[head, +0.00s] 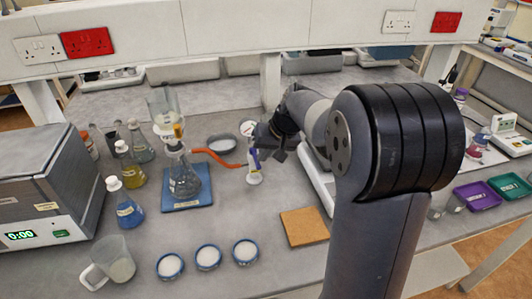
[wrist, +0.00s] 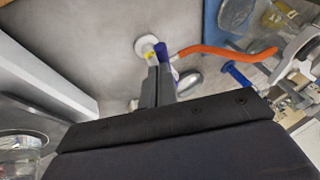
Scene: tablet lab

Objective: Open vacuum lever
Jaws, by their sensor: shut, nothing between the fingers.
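The vacuum lever is a small blue handle (head: 254,157) on a slim valve post with a white round base (head: 254,179), standing on the bench at centre. In the wrist view the blue handle (wrist: 161,52) shows just beyond my fingertips, beside the white base (wrist: 146,45). My gripper (head: 265,143) is at the post, close to its upper part. In the wrist view my gripper (wrist: 158,70) has its two dark fingers together, with nothing between them. The fingertips overlap the handle's lower end in that view; I cannot tell whether they touch it.
An orange hose (head: 222,159) runs from a flask (head: 183,181) on a blue mat (head: 188,197) towards the post. A pressure gauge (head: 248,128) stands behind. A cork-coloured tile (head: 304,226) lies in front right. A second blue-handled part (wrist: 238,74) shows in the wrist view.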

